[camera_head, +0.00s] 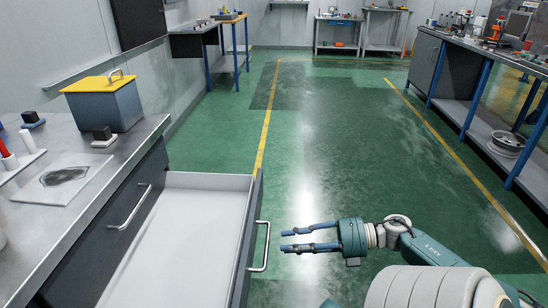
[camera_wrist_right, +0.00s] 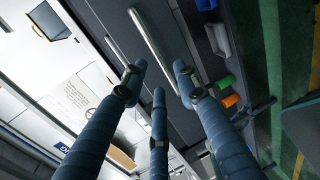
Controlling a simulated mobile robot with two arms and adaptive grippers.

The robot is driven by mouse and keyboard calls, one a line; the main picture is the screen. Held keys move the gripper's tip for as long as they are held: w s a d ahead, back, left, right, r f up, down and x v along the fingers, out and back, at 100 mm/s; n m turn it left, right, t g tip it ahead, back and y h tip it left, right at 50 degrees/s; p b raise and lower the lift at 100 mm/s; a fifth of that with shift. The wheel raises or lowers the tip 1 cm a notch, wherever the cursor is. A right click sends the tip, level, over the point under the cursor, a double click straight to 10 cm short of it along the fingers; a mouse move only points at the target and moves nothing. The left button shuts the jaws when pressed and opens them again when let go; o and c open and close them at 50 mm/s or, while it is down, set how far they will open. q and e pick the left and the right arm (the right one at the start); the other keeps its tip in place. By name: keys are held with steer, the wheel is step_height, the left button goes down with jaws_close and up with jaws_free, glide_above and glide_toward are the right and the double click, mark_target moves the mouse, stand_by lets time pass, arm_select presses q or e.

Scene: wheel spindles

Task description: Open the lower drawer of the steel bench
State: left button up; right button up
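The steel bench (camera_head: 98,193) stands at the left in the head view. Its upper drawer front, with a bar handle (camera_head: 130,207), is closed. The lower drawer (camera_head: 185,240) is pulled far out below it, with its white, empty inside showing. The lower drawer's handle (camera_head: 262,248) is on its front. My right gripper (camera_head: 283,240) is just right of this handle, with its blue fingers pointing towards it, spread and empty. In the right wrist view, the spread fingers (camera_wrist_right: 156,78) point at a drawer front with a light bar handle (camera_wrist_right: 151,38). My left gripper is out of view.
On the bench top are a grey box with a yellow lid (camera_head: 104,100), small dark blocks and a white plate (camera_head: 65,178). A long bench with blue legs (camera_head: 477,95) runs along the right. The green floor (camera_head: 330,130) between is clear.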

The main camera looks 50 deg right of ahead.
steer(key=shift+v, duration=2.4)
